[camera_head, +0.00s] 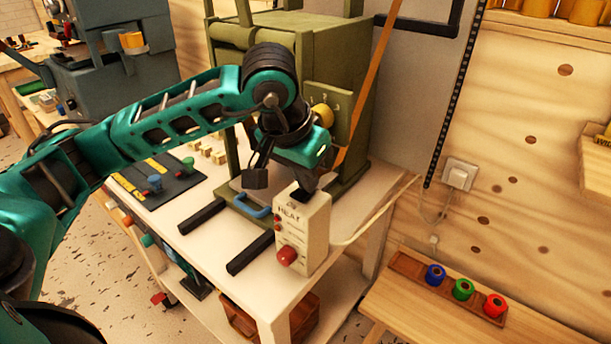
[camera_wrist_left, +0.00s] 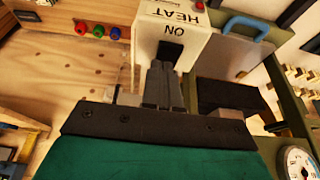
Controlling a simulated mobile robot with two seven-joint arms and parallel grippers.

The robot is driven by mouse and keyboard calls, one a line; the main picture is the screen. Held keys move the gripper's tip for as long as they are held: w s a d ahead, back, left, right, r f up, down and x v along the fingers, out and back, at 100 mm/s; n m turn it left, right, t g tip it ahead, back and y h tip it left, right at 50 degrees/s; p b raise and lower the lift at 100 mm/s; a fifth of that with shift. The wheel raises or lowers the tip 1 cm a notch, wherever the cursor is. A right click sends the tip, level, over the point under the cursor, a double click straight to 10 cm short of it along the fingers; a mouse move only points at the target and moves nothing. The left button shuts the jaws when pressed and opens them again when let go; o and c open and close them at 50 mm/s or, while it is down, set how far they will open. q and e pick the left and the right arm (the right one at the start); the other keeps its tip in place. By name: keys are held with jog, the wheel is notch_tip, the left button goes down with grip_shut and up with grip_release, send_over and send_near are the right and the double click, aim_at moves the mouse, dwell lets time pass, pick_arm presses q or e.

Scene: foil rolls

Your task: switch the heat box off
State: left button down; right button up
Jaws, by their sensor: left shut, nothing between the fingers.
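The heat box (camera_head: 315,240) is a cream box on the corner of the white table, with "HEAT" lettering, a red knob (camera_head: 287,256) and small red lights on its front. In the left wrist view, the top of the heat box (camera_wrist_left: 200,47) shows the word "ON", upside down, beside a black switch (camera_wrist_left: 171,50). My left gripper (camera_wrist_left: 160,66) is shut and empty, its fingertips right at the switch. I cannot tell whether they touch it or which way it is tipped. In the head view, the gripper (camera_head: 304,184) hangs just over the box top.
A green press (camera_head: 345,105) with a yellow knob stands behind the box. A blue handle (camera_head: 251,206) and black rails (camera_head: 249,252) lie left of it. A wooden bench at right holds a tray (camera_head: 408,266) with blue, green and red rolls (camera_head: 463,289).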

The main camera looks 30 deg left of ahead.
aim_at(298, 198)
pick_arm(q)
jog(key=shift+s+f, duration=0.5)
jog(key=shift+s, duration=0.25)
jog(key=shift+s+b, duration=0.15)
jog(key=shift+b, duration=0.15)
jog(key=shift+r, duration=0.15)
jog(key=shift+r+p, duration=0.35)
jog(key=shift+r, duration=0.05)
jog(key=r+p, duration=0.2)
jog(key=r, duration=0.1)
jog(key=shift+s+a+r, duration=0.1)
jog(key=shift+s+r, duration=0.05)
jog(key=shift+s, duration=0.05)
jog(key=v, duration=1)
jog(key=shift+r, duration=0.25)
jog(key=shift+w, duration=0.1)
